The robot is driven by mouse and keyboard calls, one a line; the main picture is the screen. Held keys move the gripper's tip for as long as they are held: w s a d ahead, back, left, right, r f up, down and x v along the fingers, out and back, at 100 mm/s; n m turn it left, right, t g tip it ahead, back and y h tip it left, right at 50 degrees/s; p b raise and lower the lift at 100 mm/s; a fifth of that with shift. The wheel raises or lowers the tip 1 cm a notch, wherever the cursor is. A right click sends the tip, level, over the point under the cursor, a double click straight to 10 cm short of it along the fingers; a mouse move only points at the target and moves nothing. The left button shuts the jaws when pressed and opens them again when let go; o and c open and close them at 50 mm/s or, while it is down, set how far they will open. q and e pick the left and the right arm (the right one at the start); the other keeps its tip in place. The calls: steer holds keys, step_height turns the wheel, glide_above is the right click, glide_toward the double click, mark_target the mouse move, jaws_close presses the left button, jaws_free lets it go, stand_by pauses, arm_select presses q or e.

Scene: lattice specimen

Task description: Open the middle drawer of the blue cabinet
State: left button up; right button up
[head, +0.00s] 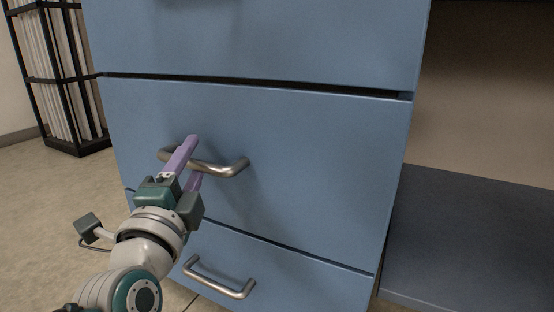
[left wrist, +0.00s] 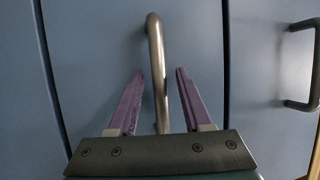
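The blue cabinet (head: 420,20) fills the middle of the head view. Its middle drawer (head: 310,170) looks closed, with its front about level with its neighbours. The drawer's metal bar handle (head: 232,168) also shows in the left wrist view (left wrist: 156,50). My left gripper (head: 192,160) is at the left part of this handle, its two purple fingers apart, one above the bar and one below. In the left wrist view the handle runs between the fingers, with a visible gap on each side. My right gripper is in neither view.
The bottom drawer's handle (head: 218,282) is just below my left gripper. The top drawer (head: 270,40) is above. A dark grey shelf surface (head: 470,230) adjoins on the right. A black rack (head: 62,80) stands on the floor at back left.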

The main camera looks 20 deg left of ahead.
arm_select(q)
jaws_close()
stand_by(1.3)
